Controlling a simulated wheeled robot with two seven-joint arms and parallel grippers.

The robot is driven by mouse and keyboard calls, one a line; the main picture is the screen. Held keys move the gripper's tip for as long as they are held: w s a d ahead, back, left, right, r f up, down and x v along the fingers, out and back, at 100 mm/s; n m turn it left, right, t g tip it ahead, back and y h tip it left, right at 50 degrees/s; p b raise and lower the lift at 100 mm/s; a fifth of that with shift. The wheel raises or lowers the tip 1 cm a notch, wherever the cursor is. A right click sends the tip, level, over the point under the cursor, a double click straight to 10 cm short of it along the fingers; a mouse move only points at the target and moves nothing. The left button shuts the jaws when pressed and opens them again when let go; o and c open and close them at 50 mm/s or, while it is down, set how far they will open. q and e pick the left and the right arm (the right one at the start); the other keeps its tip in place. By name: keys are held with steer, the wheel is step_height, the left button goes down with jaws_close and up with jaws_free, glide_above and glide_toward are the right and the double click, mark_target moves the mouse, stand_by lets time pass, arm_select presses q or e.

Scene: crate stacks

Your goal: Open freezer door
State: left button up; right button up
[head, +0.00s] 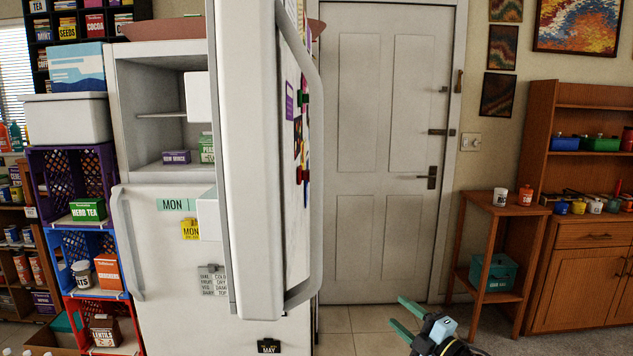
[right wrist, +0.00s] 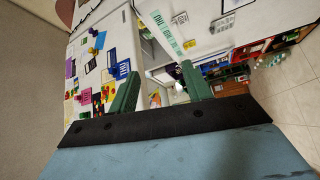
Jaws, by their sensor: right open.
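The white freezer door (head: 245,160) stands wide open, swung out toward me and seen almost edge-on. Its long grey handle (head: 317,150) runs down the right side, and magnets and papers cover its outer face. Behind it the freezer compartment (head: 160,105) is exposed, with a shelf, a purple box (head: 176,157) and a green box (head: 207,148). My right gripper (head: 398,312) is low and right of the door, open, empty and apart from the handle. In the right wrist view its green fingers (right wrist: 160,88) are spread, with the magnet-covered surface beyond. My left gripper is not in view.
The lower fridge door (head: 165,270) is closed, its handle (head: 128,245) on the left. Stacked crates (head: 85,245) stand left of the fridge. A closed room door (head: 380,150) is behind, and a small wooden stand (head: 490,245) is at right. Tiled floor between is clear.

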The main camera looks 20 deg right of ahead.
steer(key=s+a+r+n+g+y, duration=0.2)
steer(key=r+n+y, duration=0.2)
steer(key=r+n, duration=0.45)
steer(key=s+a+r+n+g+y, duration=0.25)
steer(key=r+n+y, duration=0.2)
steer(key=r, duration=0.75)
steer(key=s+a+r+n+g+y, duration=0.2)
steer(key=r+n+y, duration=0.1)
steer(key=r+n, duration=0.55)
steer(key=n+g+p, duration=0.3)
steer(key=n+g, duration=0.3)
steer(key=n, duration=0.4)
glide_toward(318, 173)
steer(key=shift+m+h, duration=0.25)
steer(key=shift+h, duration=0.2)
steer(key=x, duration=0.5)
steer(key=w+x, duration=0.1)
steer(key=x, duration=0.4)
steer(key=shift+w+d+r, duration=0.15)
steer(key=shift+w+r, duration=0.05)
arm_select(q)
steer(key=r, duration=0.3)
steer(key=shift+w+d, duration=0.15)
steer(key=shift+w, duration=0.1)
arm_select(e)
jaws_close()
steer(key=shift+d, duration=0.1)
